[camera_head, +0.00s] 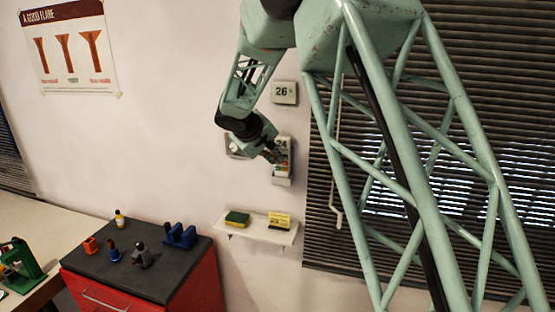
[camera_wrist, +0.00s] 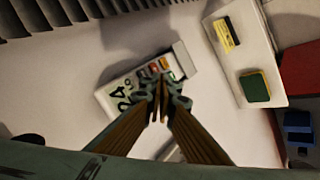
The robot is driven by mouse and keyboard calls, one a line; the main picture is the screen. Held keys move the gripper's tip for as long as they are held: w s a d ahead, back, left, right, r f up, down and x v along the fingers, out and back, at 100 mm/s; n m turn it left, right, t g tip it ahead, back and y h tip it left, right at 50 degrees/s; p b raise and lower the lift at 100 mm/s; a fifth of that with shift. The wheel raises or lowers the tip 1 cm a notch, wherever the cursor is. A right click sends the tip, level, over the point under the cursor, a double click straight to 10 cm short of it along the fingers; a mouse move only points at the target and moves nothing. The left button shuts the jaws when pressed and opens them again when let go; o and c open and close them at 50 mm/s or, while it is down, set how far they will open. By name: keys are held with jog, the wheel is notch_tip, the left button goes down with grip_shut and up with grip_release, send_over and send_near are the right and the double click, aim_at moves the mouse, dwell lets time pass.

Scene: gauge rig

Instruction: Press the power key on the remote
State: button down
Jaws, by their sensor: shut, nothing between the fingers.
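The remote (camera_head: 283,146) is a pale handset with a "24" display, held upright in a white holder (camera_head: 282,181) on the wall. In the wrist view the remote (camera_wrist: 116,94) lies slanted, with its display at the left and small coloured keys, including a red one (camera_wrist: 154,67), near my fingertips. My gripper (camera_head: 273,157) is shut and empty, its tips in front of the remote's key area. In the wrist view my gripper (camera_wrist: 161,92) covers part of the keys. I cannot tell whether the tips touch a key.
A white wall unit reading "26" (camera_head: 284,92) hangs above the remote. Below is a white shelf (camera_head: 258,231) with two yellow-and-dark blocks. A red cabinet (camera_head: 196,287) with small items on its dark top stands lower left. Window blinds (camera_head: 470,70) are at the right.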

jog(key=shift+s+a+b, duration=0.15)
jog(key=shift+s+b, duration=0.3)
jog(key=shift+s, duration=0.1)
jog(key=shift+s, duration=0.1)
jog(key=shift+s+a+b, duration=0.2)
jog(key=shift+s+b, duration=0.5)
jog(key=shift+s, duration=0.1)
jog(key=shift+s+a+b, duration=0.2)
jog(key=shift+s+b, duration=0.45)
jog(key=shift+s, duration=0.1)
jog(key=shift+s+a+b, duration=0.2)
jog(key=shift+s+b, duration=0.5)
jog(key=shift+s, duration=0.1)
